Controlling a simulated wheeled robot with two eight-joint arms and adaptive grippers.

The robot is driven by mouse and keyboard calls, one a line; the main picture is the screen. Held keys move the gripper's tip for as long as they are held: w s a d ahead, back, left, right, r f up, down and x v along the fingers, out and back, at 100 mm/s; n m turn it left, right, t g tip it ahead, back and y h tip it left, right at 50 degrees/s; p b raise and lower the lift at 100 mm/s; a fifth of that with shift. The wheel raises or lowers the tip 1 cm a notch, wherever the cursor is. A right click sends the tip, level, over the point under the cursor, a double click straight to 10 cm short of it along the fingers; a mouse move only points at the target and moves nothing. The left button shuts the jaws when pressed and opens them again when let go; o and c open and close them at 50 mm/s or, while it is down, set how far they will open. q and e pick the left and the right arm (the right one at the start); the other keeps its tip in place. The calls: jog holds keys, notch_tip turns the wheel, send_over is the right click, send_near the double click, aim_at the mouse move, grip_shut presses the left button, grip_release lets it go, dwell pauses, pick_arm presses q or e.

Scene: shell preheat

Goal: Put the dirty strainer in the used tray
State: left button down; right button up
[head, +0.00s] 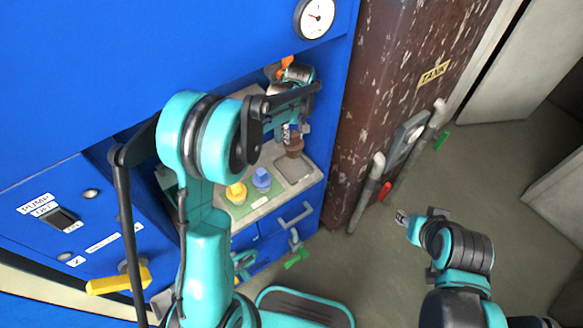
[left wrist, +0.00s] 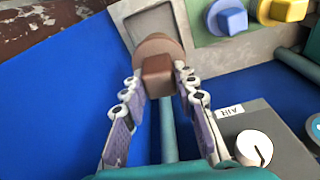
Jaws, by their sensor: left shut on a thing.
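The dirty strainer is a brown piece (head: 294,149) with a square grip and a round flange. In the left wrist view the strainer (left wrist: 157,72) sits between the fingers of my left gripper (left wrist: 159,82), which is shut on its square grip. The left gripper (head: 291,132) also shows in the head view, partly hidden by my arm. A grey square tray (head: 296,171), seemingly the used tray, lies just beside and below the strainer; its surface (left wrist: 148,22) shows behind the strainer in the wrist view. I cannot tell whether they touch. My right gripper (head: 402,217) is over the floor, its opening unclear.
A yellow strainer (head: 236,192) and a blue strainer (head: 261,180) stand on a green mat (head: 238,210) left of the tray. A rusty brown column (head: 365,90) rises to the right. A grey box with a white knob (left wrist: 253,148) sits near the left gripper.

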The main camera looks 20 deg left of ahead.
aim_at(293, 144)
pick_arm(q)
jog(key=shift+w+f+n, duration=0.25)
jog(key=shift+w+n, duration=0.2)
jog(key=shift+n, duration=0.05)
notch_tip(293, 144, down, 6)
jog(key=shift+w+a+r+b, duration=0.1)
jog(key=shift+a+r+b, duration=0.05)
jog(key=shift+b, duration=1)
jog(key=shift+f+b, duration=0.7)
jog(key=shift+f, duration=1.45)
jog(key=shift+f, duration=0.1)
jog(key=c, duration=1.2)
grip_release()
